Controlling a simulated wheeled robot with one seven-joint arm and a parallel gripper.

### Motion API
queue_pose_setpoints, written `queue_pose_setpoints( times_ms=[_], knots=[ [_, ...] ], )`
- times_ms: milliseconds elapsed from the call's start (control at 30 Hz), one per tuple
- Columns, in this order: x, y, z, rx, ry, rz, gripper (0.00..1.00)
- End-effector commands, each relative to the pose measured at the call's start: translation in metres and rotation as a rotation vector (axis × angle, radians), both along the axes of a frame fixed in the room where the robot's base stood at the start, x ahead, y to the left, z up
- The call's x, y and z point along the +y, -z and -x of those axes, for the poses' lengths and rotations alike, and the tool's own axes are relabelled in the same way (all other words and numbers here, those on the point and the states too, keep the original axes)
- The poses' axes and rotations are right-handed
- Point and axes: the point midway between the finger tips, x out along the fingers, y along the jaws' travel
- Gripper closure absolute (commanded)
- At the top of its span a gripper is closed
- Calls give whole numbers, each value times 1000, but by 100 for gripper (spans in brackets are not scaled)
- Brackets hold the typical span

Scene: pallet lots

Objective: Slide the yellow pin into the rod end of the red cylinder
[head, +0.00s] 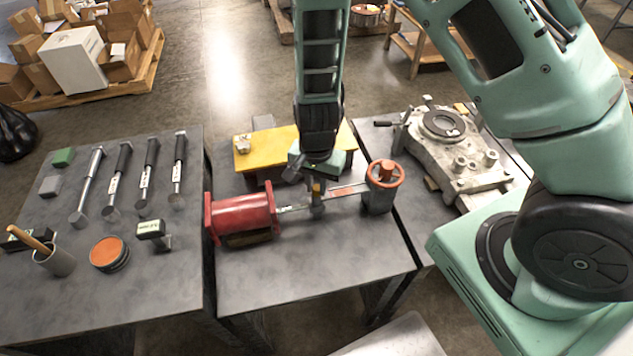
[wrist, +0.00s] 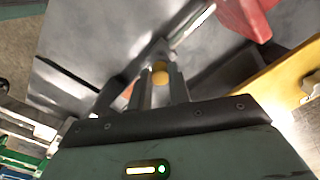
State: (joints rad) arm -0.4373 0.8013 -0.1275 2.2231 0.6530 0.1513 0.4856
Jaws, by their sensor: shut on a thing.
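The red cylinder (head: 240,217) lies on the middle table, its bright rod (head: 292,208) pointing right. It also shows at the top of the wrist view (wrist: 245,16), with its rod (wrist: 194,26) running down toward my fingers. My gripper (head: 317,194) points down over the rod end and is shut on the yellow pin (wrist: 160,75). The pin's round yellow head shows between the fingers, and its lower part is hidden. The rod end is mostly hidden by my fingers. I cannot tell whether the pin is inside its hole.
A grey lever runs right from the rod end to a stand with an orange handwheel (head: 385,174). A yellow raised plate (head: 268,152) stands behind my gripper. Tools lie on the left table (head: 120,300); a metal casting (head: 455,155) sits at right. The middle table's front is clear.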

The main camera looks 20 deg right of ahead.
Motion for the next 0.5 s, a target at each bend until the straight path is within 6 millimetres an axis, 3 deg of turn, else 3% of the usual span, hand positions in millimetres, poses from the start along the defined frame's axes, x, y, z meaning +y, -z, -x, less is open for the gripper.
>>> queue_pose_setpoints(
  times_ms=[100, 133, 200, 500],
  knots=[
    [0, 4, 0, 0, 0, 0, 100],
    [0, 3, 0, 0, 0, 0, 76],
    [0, 3, 0, 0, 0, 0, 56],
    [0, 1, 0, 0, -1, 0, 56]
  ],
)
